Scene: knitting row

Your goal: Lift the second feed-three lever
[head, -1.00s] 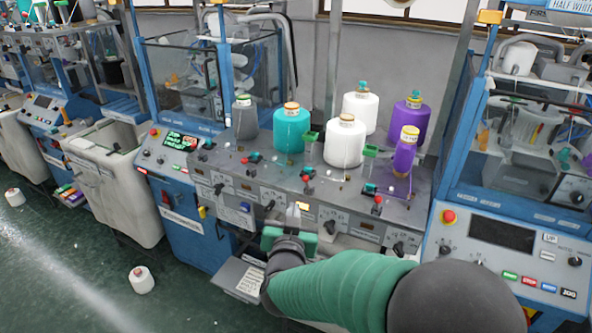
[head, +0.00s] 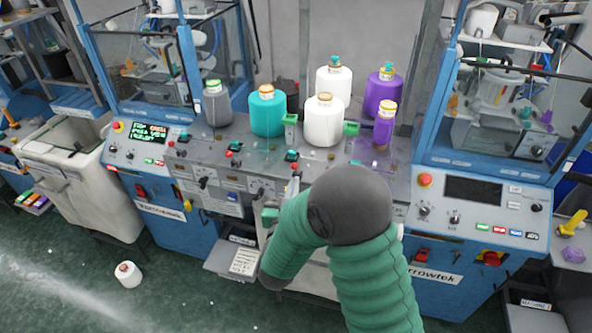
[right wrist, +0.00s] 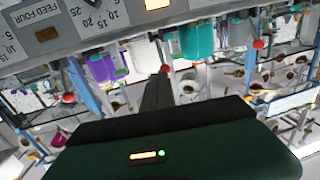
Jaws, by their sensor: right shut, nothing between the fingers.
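My right gripper (head: 293,187) is in front of the machine's grey panel (head: 215,168), partly hidden by my own arm. In the right wrist view its dark fingers (right wrist: 158,88) are together, with nothing between them, pointing at the panel edge. A red knob (right wrist: 165,69) appears close to the fingertips; I cannot tell whether they touch. The "FEED FOUR" label (right wrist: 48,16) and a dial scale (right wrist: 88,17) are tilted at upper left. Black levers (head: 203,182) (head: 253,197) show left of my gripper. I cannot identify the second feed-three lever; my arm hides part of the lever row.
Teal (head: 267,112), grey (head: 216,105), white (head: 323,120) and purple (head: 384,126) yarn cones stand on the panel. A control box (head: 480,200) is at right. A white bin (head: 85,185) and a cone on the floor (head: 128,274) are at left.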

